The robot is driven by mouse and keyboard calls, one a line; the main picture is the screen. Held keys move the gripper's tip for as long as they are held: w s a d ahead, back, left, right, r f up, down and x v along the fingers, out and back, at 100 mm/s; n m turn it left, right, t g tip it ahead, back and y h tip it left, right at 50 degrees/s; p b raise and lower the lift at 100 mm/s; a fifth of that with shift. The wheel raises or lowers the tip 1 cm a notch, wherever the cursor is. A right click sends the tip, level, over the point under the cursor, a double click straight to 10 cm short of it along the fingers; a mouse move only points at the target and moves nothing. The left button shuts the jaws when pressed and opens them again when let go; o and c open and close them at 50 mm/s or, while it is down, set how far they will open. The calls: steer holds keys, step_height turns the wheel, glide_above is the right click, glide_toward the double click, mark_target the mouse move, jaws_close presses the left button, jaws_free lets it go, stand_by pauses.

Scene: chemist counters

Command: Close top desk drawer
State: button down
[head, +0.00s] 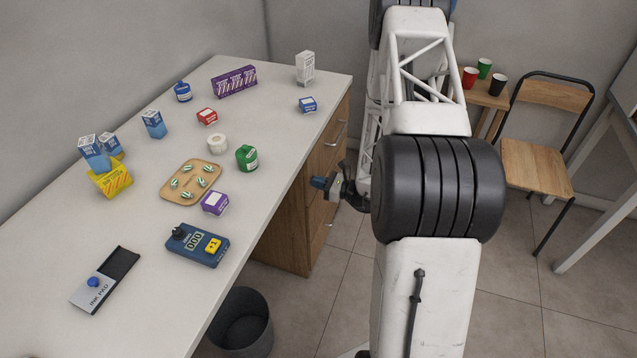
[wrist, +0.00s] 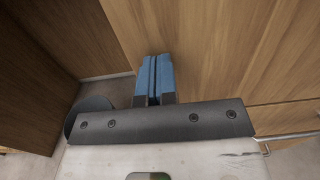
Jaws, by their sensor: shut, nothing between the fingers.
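The wooden desk drawer unit (head: 297,205) stands under the right end of the white desk. Its top drawer front (head: 331,140), with a metal handle, shows just below the desktop; I cannot tell whether it stands slightly out. My gripper (head: 318,182) is beside the drawer fronts, below the top handle, pointing toward the desk. In the wrist view its blue fingers (wrist: 153,80) are pressed together and empty, in front of wood panels (wrist: 220,50). Whether the fingertips touch the wood is unclear. A metal handle (wrist: 290,137) shows at the right edge of the wrist view.
The white desktop (head: 130,220) holds boxes, bottles, a pill tray (head: 190,181) and an ink pad (head: 105,282). A dark bin (head: 240,322) stands under the desk. A chair (head: 535,165) and a small table with cups (head: 484,68) stand at right. Tiled floor is free before the drawers.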

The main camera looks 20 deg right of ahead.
steer(key=shift+w+a+r, duration=0.1)
steer(key=shift+w, duration=0.2)
steer(key=v, duration=1.4)
steer(key=shift+s, duration=0.3)
stand_by(0.4)
